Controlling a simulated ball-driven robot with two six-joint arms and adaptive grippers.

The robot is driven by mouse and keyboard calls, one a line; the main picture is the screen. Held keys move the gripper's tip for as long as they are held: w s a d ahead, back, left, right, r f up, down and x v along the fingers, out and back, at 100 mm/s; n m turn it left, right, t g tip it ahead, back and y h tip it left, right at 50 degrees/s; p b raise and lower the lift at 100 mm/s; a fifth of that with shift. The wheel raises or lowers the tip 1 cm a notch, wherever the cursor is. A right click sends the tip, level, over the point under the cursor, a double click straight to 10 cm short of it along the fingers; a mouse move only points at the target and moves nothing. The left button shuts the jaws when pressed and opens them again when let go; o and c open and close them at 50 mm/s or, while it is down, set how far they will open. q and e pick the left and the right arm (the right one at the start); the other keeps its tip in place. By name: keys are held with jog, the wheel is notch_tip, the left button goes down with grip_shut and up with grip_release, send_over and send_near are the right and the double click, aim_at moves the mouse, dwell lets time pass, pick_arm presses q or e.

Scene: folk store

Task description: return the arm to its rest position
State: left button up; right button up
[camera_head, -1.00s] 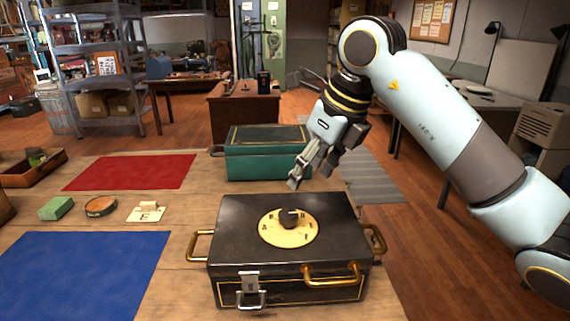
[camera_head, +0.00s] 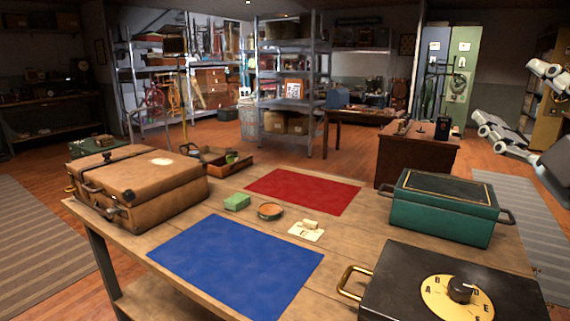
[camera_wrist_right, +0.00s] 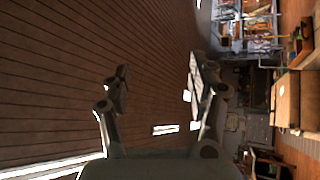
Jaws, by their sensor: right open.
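My right gripper (camera_head: 505,94) is at the right edge of the head view, raised and away from the table, with its arm mostly outside the picture. Its fingers are spread apart with nothing between them. In the right wrist view the two fingers (camera_wrist_right: 160,85) stand apart, and plank surface shows between and beyond them. My left gripper is in neither view.
The wooden table (camera_head: 190,222) carries a black box with a dial (camera_head: 400,275), a green box (camera_head: 445,210), a brown suitcase (camera_head: 150,185), a blue mat (camera_head: 235,265) and a red mat (camera_head: 303,190). A brown desk (camera_head: 415,155) stands behind.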

jog(key=s+d+f+m+g+h, duration=0.35)
jog(key=f+m+g, duration=0.2)
jog(key=f, duration=0.35)
jog(key=s+d+f+m+g+h, duration=0.25)
jog(key=d+f+m+g, duration=0.2)
jog(key=f+m, duration=0.35)
jog(key=s+a+f+g+y, duration=0.2)
jog(key=s+a+f+g, duration=0.25)
jog(key=s+f, duration=0.35)
jog(key=s+a+f+g+y, duration=0.2)
jog(key=s+a+f+g, duration=0.25)
jog(key=s+f, duration=0.35)
jog(key=d+f+m+g+b, duration=0.1)
jog(key=d+f+b, duration=0.1)
jog(key=f, duration=1.2)
jog(key=d+f+g+b, duration=0.1)
jog(key=f+b, duration=0.2)
jog(key=f, duration=1.1)
jog(key=s+d+f+g+b, duration=0.1)
jog(key=s+f+b, duration=0.3)
jog(key=s+f, duration=1.6)
notch_tip(320, 180, down, 2)
jog(key=shift+d+f, duration=0.1)
jog(key=shift+d, duration=0.25)
